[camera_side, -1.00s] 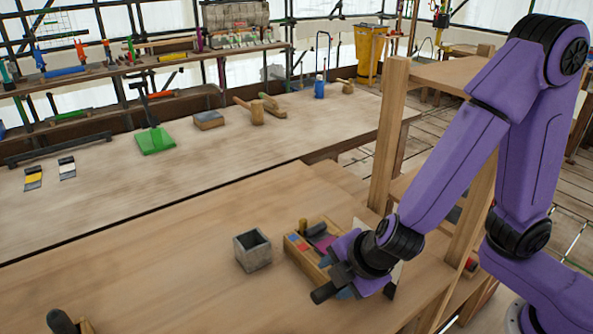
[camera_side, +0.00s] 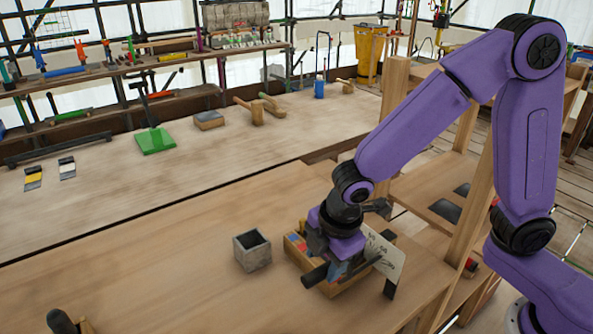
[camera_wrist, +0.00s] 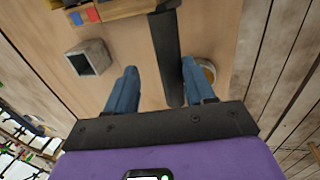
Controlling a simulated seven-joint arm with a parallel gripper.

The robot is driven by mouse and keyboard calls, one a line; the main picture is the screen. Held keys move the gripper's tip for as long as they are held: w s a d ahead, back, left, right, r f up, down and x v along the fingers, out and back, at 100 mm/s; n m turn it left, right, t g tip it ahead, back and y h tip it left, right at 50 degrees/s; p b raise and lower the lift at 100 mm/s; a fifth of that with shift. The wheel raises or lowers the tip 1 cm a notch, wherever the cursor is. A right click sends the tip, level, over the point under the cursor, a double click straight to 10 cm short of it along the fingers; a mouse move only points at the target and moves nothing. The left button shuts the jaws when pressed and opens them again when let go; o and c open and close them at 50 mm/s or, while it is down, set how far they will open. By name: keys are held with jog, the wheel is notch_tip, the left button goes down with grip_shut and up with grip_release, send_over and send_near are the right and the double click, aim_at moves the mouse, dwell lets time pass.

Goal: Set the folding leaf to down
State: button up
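My gripper (camera_side: 335,273) is over the wooden tray (camera_side: 345,288) near the bench's front right, pointing down. In the wrist view its two blue fingers (camera_wrist: 160,90) are spread apart. A long dark bar (camera_wrist: 166,50) runs between them, with a gap on both sides; I see no finger touching it. A pale panel with dark markings (camera_side: 386,258) stands tilted behind the gripper, with a black foot at its right end. I cannot tell for sure which part is the folding leaf; my gripper and wrist hide part of the tray and panel.
A grey open box (camera_side: 252,250) stands left of the tray and shows in the wrist view (camera_wrist: 88,57). A round, light-rimmed thing (camera_wrist: 209,70) is partly hidden by the right finger. Wooden posts (camera_side: 470,200) stand at right. The bench's left part (camera_side: 150,270) is mostly clear.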

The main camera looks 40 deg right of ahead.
jog(key=shift+w+g, duration=2.6)
jog(key=shift+w, duration=0.3)
jog(key=v, duration=1.4)
jog(key=shift+r, duration=0.25)
